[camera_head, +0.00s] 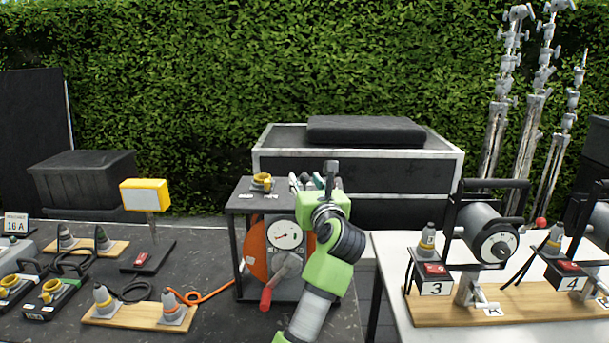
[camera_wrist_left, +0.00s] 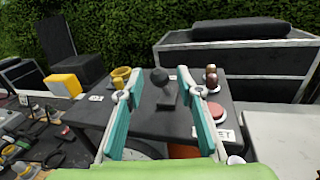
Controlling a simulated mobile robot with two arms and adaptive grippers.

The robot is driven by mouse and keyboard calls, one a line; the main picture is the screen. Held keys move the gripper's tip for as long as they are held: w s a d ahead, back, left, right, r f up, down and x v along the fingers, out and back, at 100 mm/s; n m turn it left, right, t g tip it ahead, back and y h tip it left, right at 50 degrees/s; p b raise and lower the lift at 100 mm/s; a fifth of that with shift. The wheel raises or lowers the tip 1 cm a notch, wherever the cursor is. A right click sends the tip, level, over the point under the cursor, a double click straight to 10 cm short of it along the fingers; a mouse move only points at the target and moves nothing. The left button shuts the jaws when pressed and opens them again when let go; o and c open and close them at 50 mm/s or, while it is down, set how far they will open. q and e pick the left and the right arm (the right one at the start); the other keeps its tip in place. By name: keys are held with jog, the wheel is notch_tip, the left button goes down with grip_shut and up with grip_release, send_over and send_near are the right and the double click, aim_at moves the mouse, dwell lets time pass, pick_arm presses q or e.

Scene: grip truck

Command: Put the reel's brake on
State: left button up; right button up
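The orange reel (camera_head: 257,250) stands in a dark frame on the table, with a round gauge (camera_head: 285,236) and a red-handled crank (camera_head: 267,298) at its front. My green left arm hides its right side. My left gripper (camera_head: 314,182) is at the frame's dark top (camera_head: 245,195). In the left wrist view the teal fingers of the left gripper (camera_wrist_left: 161,88) are apart, with nothing held. A black knobbed lever (camera_wrist_left: 163,78) on the top shows between them; whether they touch it I cannot tell. My right gripper is out of view.
The top also carries a yellow socket (camera_head: 262,182), a red button (camera_wrist_left: 215,109) and a brown-red knob (camera_wrist_left: 211,73). An orange cable (camera_head: 205,297) runs left to plug boards. Numbered smaller reels (camera_head: 490,235) stand on the right table. A large case (camera_head: 360,165) stands behind.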

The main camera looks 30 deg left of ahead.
pick_arm(q)
jog(key=shift+x, duration=0.8)
grip_shut()
